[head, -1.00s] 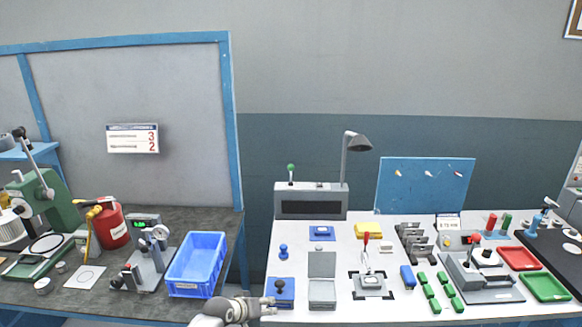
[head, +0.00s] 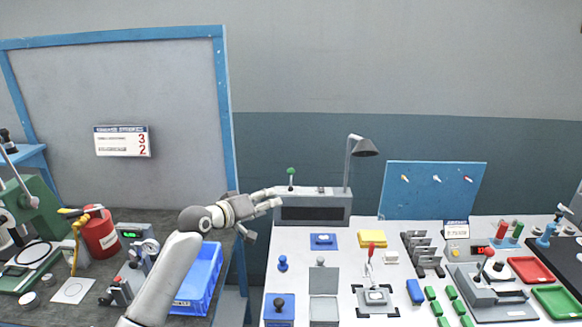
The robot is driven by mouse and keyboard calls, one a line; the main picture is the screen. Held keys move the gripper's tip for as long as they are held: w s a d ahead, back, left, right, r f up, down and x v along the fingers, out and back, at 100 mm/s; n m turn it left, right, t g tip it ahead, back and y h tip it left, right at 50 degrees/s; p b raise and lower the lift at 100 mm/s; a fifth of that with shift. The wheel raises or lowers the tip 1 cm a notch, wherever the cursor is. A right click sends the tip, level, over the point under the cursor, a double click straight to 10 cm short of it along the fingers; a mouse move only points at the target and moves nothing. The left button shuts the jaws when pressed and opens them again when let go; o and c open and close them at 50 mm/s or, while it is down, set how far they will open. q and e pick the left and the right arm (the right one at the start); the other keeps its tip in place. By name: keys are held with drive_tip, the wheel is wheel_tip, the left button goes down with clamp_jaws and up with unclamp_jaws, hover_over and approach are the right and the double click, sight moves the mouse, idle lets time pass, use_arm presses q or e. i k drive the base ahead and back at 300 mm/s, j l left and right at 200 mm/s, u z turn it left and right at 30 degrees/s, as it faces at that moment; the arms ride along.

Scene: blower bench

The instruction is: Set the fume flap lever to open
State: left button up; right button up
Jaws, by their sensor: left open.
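The lever with a green ball knob (head: 291,171) stands roughly upright on top of the grey fume box (head: 313,199) at the back left of the white bench. I take it to be the fume flap lever. My left gripper (head: 266,214) is open and empty. In the picture it is just below and left of the knob, over the box's left end. It looks apart from the lever, though the depth between them is hard to judge. My right gripper is not in view.
A blue bin (head: 207,272) stands under my left arm. The white bench holds a blue block (head: 323,241), a red-handled lever (head: 370,255) and several small parts. A blue pegboard (head: 433,190) stands behind.

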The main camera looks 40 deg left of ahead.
sight(290, 171)
drive_tip(key=i+j, duration=0.9)
drive_tip(key=j, duration=0.25)
